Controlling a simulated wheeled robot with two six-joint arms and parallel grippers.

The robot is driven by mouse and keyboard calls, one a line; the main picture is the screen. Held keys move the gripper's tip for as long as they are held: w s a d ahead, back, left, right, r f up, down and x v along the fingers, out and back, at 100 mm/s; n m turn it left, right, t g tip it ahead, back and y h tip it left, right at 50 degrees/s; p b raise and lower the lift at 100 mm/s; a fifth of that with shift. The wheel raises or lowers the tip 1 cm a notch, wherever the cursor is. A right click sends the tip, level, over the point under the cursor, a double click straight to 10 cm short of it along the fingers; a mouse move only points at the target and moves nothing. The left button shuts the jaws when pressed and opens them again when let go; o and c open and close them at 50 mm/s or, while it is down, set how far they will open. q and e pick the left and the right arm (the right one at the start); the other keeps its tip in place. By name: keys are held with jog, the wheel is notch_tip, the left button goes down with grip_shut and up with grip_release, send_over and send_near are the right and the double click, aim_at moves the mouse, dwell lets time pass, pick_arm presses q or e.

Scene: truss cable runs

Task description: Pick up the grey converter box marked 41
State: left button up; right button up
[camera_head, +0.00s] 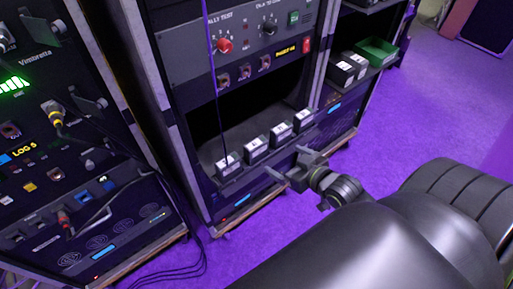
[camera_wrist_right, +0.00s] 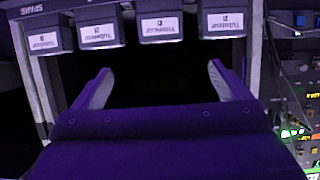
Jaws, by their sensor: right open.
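A row of several dark boxes with white labels sits along the front of the middle rack's shelf (camera_head: 207,153). From the left in the head view they include one at the end (camera_head: 228,166), a second (camera_head: 256,149) and a third (camera_head: 281,136). The labels are too small or upside down to read surely, so I cannot tell which is marked 41. My right gripper (camera_head: 287,163) is open and empty in front of the row. In the right wrist view its fingers (camera_wrist_right: 159,68) are apart, short of the boxes; one box (camera_wrist_right: 161,27) lies beyond the gap. My left gripper is out of view.
A thin cable (camera_head: 215,85) hangs in front of the middle rack near the leftmost box. A control panel (camera_head: 260,35) is above the shelf opening. The right rack holds a green tray (camera_head: 376,51) and more labelled boxes (camera_head: 342,72). Cables (camera_head: 190,262) lie on the purple floor.

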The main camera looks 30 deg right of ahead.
aim_at(253, 143)
jog(key=x, duration=1.7)
jog(key=shift+s+f, duration=0.15)
jog(key=shift+f, duration=0.05)
jog(key=c, duration=1.2)
jog(key=shift+r, duration=0.1)
jog(key=shift+c, duration=0.2)
